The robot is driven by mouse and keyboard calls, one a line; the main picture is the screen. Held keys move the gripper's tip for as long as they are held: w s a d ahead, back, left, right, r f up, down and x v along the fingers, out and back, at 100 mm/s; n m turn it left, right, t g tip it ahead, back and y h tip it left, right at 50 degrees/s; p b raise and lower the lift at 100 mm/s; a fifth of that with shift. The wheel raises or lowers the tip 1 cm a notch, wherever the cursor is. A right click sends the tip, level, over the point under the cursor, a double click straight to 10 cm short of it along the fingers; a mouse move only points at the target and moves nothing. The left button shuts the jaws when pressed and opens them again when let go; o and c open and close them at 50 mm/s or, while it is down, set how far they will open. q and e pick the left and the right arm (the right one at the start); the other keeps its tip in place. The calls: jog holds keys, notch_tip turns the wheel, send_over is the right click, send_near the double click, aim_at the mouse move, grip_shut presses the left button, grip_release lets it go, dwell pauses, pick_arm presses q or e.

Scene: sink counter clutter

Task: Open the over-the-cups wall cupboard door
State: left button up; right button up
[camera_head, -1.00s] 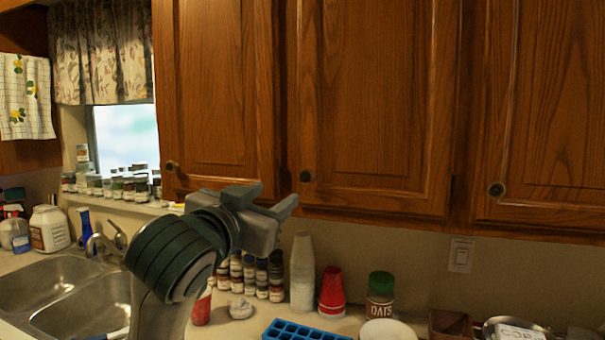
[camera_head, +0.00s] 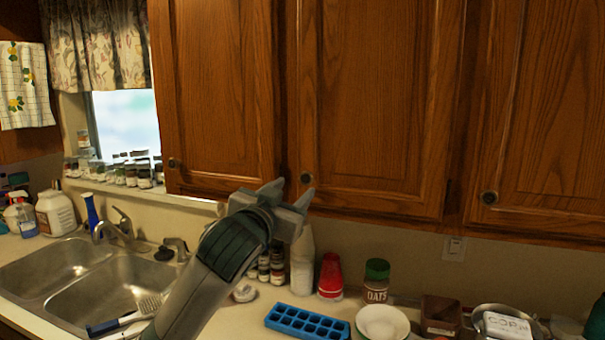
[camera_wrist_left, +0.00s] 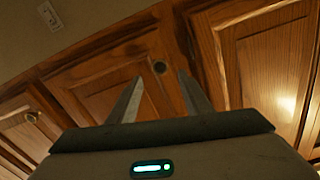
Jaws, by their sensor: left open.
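The over-the-cups cupboard door (camera_head: 378,105) is the brown wooden middle door, above the stacked white cups (camera_head: 302,262) and red cups (camera_head: 330,277). It is shut. Its small round dark knob (camera_head: 306,178) is at the lower left corner. My left gripper (camera_head: 293,192) is open and empty, with its fingertips just below and beside the knob. In the left wrist view the knob (camera_wrist_left: 160,67) appears between the two fingertips (camera_wrist_left: 160,77), slightly beyond them. I cannot tell whether they touch it. My right gripper is not in view.
Shut doors with knobs flank it on the left (camera_head: 217,90) and right (camera_head: 540,110). Below are a blue ice tray (camera_head: 308,322), an oats jar (camera_head: 376,281), a white bowl (camera_head: 382,323) and spice jars (camera_head: 271,265). A steel sink (camera_head: 85,280) is at left. The space before the doors is clear.

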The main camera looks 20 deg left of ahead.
aim_at(306, 179)
pick_arm(q)
jog(key=w+p, duration=0.2)
jog(key=w, duration=0.3)
jog(key=shift+w+d+r, duration=0.1)
jog(key=shift+w+r, duration=0.05)
jog(key=shift+w, duration=0.75)
grip_shut()
